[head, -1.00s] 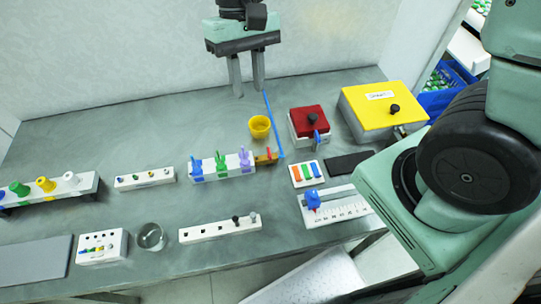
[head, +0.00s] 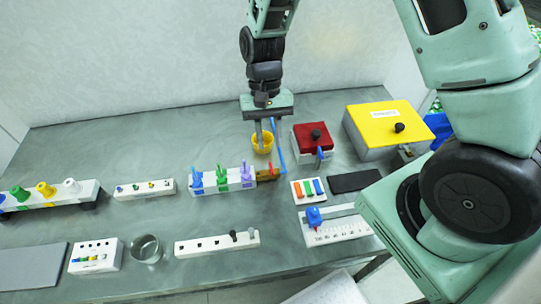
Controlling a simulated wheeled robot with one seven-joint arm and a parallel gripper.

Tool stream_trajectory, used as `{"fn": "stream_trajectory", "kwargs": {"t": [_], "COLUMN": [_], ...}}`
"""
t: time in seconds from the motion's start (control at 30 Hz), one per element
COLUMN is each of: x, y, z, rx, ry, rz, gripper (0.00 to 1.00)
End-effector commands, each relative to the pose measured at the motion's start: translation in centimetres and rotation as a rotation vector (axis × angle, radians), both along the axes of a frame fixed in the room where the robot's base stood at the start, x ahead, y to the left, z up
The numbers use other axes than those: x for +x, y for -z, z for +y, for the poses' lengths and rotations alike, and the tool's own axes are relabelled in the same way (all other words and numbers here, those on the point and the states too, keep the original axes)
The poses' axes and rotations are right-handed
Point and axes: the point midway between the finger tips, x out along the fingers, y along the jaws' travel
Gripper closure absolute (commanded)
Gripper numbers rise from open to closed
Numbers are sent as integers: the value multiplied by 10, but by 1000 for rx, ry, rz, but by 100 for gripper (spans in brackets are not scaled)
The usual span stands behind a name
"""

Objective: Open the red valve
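The red valve (head: 270,169) is a small red lever standing on a brass-coloured block (head: 268,175) at the right end of the white rack, beside the blue tube (head: 281,158).
The white rack (head: 236,183) with blue, green and purple clips stands left of the valve. A red-lidded box (head: 312,137) and a yellow box (head: 385,124) stand to the right. A colour-striped block (head: 308,190) lies right of the valve. The table's left back is clear.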

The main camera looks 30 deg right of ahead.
Motion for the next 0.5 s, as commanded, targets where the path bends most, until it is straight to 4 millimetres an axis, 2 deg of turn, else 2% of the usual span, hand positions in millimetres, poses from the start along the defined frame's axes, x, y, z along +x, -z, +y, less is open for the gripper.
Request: {"fn": "stream_trajectory", "kwargs": {"t": [0.23, 0.5], "x": [-16, -22], "y": [39, 56], "z": [5, 7], "rx": [-1, 0], "ry": [-1, -2], "rz": [4, -1], "gripper": [73, 73]}}
